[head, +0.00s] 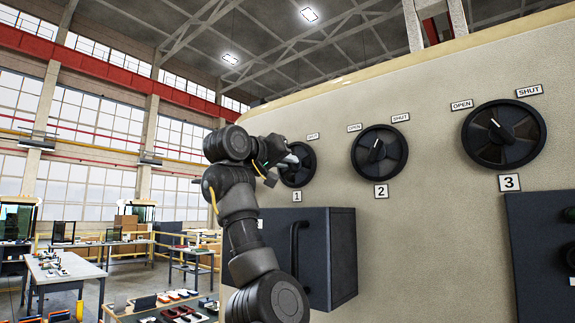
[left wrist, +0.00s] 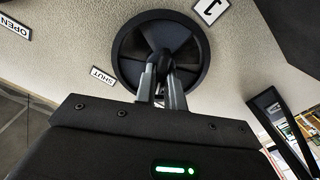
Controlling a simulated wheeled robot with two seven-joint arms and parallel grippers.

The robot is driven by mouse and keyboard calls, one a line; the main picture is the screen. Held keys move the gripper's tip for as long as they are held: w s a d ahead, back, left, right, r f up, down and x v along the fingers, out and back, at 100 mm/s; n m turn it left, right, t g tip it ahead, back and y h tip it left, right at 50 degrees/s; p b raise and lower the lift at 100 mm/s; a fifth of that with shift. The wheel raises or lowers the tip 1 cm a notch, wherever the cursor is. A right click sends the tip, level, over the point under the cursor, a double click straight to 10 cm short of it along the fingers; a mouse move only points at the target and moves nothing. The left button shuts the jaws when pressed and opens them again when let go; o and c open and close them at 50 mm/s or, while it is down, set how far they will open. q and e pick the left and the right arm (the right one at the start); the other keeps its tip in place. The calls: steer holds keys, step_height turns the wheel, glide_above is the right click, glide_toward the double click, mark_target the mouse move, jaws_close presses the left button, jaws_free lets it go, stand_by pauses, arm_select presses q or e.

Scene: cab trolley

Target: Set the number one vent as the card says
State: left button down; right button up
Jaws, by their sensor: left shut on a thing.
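The number one vent (head: 301,170) is a round black dial on the cream wall, above its "1" plate (head: 297,197). My left gripper (head: 288,160) is at this vent, reaching in from the left. In the left wrist view its two fingers (left wrist: 161,84) are shut on the vent's central knob (left wrist: 161,62). The dial (left wrist: 185,48) fills the space behind them, with lighter and darker sectors. A SHUT label (left wrist: 102,76) and an OPEN label (left wrist: 15,27) show beside it. The knob's pointer is hidden by the fingers. No setting card is recognisable. My right gripper is out of view.
Vent two (head: 379,152) and vent three (head: 503,134) sit to the right, with OPEN and SHUT labels above them. A dark box with a handle (head: 335,258) juts out below vent one. Another dark panel (head: 545,250) is at the right. Tables stand far left.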

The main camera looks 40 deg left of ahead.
arm_select(q)
steer(key=shift+d+m+b, duration=0.2)
steer(key=shift+m+b, duration=2.95)
steer(key=shift+m, duration=2.25)
steer(key=shift+r+m, duration=0.1)
steer(key=shift+m, duration=0.2)
steer(key=c, duration=1.5)
jaws_free()
